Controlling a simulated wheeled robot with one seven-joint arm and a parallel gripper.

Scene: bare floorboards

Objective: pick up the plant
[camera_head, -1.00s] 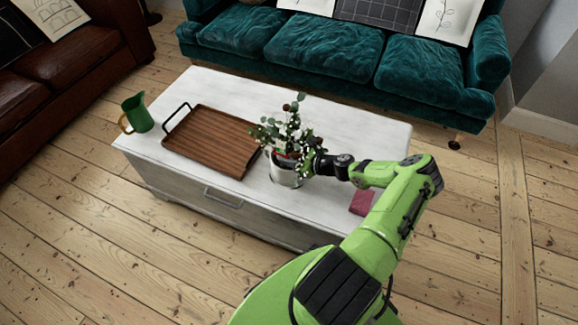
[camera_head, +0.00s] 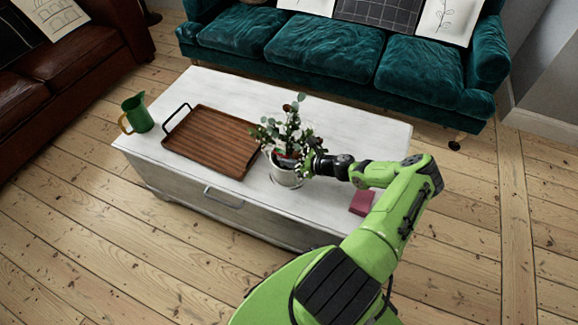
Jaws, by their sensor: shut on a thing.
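The plant (camera_head: 291,130) has green leaves and dark round tips and stands upright in a silvery pot (camera_head: 284,175). It is at the front edge of the white coffee table (camera_head: 320,117), right of the wooden tray. My gripper (camera_head: 305,166) reaches in from the right at the pot's upper rim and is shut on the plant. Leaves partly hide the fingers. I cannot tell whether the pot's base touches the table.
The brown wooden tray (camera_head: 212,142) with black handles lies left of the plant. A green pitcher (camera_head: 137,114) stands at the table's left end. A small dark red box (camera_head: 361,202) lies under my arm. A teal sofa (camera_head: 330,48) stands behind, a brown leather sofa (camera_head: 70,65) at left.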

